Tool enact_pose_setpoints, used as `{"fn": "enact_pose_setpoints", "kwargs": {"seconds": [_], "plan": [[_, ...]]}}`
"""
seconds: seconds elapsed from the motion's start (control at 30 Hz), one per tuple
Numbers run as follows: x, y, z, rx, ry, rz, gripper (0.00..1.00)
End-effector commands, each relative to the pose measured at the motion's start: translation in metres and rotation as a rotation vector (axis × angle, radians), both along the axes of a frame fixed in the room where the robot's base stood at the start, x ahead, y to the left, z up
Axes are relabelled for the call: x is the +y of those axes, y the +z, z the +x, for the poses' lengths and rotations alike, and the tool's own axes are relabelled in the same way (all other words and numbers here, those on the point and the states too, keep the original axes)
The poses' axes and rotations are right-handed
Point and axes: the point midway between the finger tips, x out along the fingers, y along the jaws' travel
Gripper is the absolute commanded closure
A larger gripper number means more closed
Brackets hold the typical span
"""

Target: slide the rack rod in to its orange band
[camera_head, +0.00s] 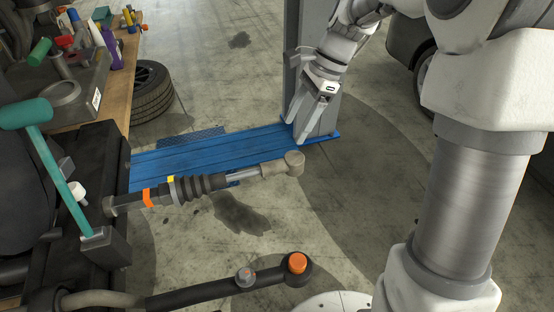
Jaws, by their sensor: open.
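The rack rod (195,187) sticks out to the right from the dark engine block (80,200), roughly level, with a ribbed black boot and a tan knob (293,163) at its free end. The orange band (149,197) shows on the rod, a little outside the block's side, with a yellow mark (171,180) farther out. My gripper (294,128) points down near the tan knob, above and apart from it in the picture. Its fingers are open with nothing between them. The depth between gripper and knob is hard to tell.
A teal-handled lever (58,165) stands at the block. A dark arm with an orange cap (297,263) lies in front. A blue floor plate (220,150), a grey post (300,60) and a tire (152,92) are behind. Bottles stand on the wooden bench (118,95). Floor right of the knob is clear.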

Motion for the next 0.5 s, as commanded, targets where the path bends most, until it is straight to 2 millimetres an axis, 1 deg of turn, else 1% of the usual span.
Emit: {"fn": "enact_pose_setpoints", "kwargs": {"seconds": [0.03,0.3,0.5], "plan": [[0.004,-0.013,-0.003,0.006,0.002,0.0,0.27],[0.026,-0.067,-0.009,0.003,0.002,0.0,0.27],[0.038,-0.097,-0.012,0.002,0.003,-0.001,0.27]]}}
